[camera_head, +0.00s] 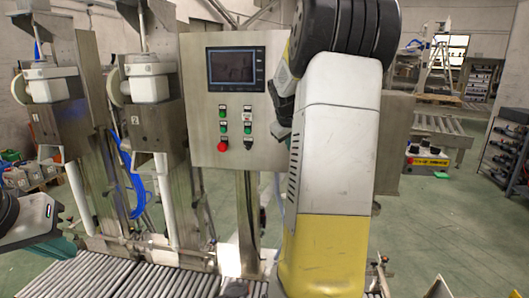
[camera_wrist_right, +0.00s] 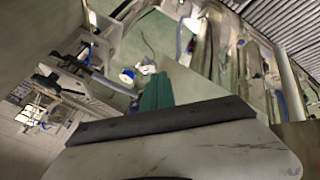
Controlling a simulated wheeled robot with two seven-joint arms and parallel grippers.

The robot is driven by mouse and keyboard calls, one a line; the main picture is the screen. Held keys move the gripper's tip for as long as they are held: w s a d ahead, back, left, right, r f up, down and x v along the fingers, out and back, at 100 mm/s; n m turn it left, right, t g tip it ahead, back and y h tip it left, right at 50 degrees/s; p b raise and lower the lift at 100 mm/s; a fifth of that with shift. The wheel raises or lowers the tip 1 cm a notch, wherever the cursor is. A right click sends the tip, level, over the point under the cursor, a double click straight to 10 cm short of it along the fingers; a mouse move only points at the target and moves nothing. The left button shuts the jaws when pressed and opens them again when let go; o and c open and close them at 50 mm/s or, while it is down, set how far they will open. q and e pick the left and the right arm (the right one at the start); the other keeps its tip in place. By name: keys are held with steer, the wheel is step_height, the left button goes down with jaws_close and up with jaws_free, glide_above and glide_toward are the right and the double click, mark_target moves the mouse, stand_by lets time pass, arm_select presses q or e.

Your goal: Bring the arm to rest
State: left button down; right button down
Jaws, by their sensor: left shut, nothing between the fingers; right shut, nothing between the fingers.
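My left gripper (camera_head: 70,241) is at the left edge of the head view, in front of the filling machine and over the floor side of the rollers. Its teal fingers are shut and empty, and most of that arm is outside the picture. My right gripper (camera_wrist_right: 157,92) shows in the right wrist view as teal fingers beyond a dark bar. The fingers are together with nothing held.
Two filling stations (camera_head: 152,82) stand at the left. A control box (camera_head: 208,128) with a screen and buttons stands behind a roller conveyor (camera_head: 150,281). Green floor (camera_head: 440,235) is open at the right, near a shelf rack (camera_head: 506,150).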

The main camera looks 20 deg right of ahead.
steer(key=shift+s+r, duration=1)
steer(key=shift+r, duration=0.3)
steer(key=s+a+f+y, duration=0.1)
steer(key=s+a+y, duration=0.2)
steer(key=s+a, duration=0.9)
steer(key=s+a+f+y, duration=0.1)
steer(key=s+a+y, duration=0.2)
steer(key=s+a, duration=1)
steer(key=a, duration=0.4)
steer(key=shift+s+a+f+m+t+y, duration=0.15)
steer(key=shift+a+f+m+t+y, duration=0.15)
steer(key=shift+a+f+m+y, duration=0.1)
